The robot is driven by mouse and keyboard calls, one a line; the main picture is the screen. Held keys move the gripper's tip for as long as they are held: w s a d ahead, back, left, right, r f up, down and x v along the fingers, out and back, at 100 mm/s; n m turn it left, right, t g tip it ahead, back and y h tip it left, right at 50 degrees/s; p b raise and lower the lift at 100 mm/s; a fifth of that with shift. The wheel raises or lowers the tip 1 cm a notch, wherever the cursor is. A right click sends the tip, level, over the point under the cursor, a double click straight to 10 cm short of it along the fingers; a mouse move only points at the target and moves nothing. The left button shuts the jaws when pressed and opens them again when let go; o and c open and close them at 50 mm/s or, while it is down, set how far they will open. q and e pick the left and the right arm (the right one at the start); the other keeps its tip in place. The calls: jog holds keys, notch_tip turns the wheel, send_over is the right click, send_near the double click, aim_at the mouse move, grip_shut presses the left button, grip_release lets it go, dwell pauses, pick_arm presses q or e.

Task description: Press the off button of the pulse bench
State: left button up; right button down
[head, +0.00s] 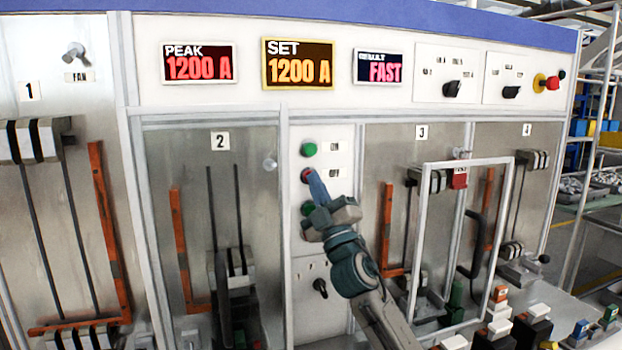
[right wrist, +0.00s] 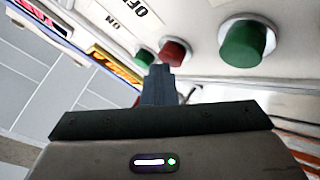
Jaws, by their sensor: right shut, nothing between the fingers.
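The red off button (head: 305,175) sits on the white panel strip between bays 2 and 3, below a green button (head: 309,149). In the right wrist view the red button (right wrist: 175,50) has an OFF label beside it. My right gripper (head: 314,180) is shut and empty, its fingertips over the right side of the red button in the head view. In the right wrist view its dark fingertips (right wrist: 160,70) overlap the near edge of the red button. I cannot tell whether they touch it. My left gripper is not in view.
Another green button (head: 307,208) lies just below the red one, close to my gripper. Displays above include PEAK 1200 A (head: 198,65), SET 1200 A (head: 298,66) and FAST (head: 379,68). A white frame (head: 418,235) stands out in front of bay 3, right of my arm.

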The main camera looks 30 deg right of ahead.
jog(key=shift+s+a+f, duration=0.1)
jog(key=shift+s+f, duration=0.05)
jog(key=shift+s, duration=0.45)
jog(key=s, duration=0.2)
jog(key=s+a, duration=0.1)
jog(key=s, duration=0.1)
jog(key=shift+s+a, duration=0.1)
jog(key=shift+s, duration=0.3)
dwell(0.6)
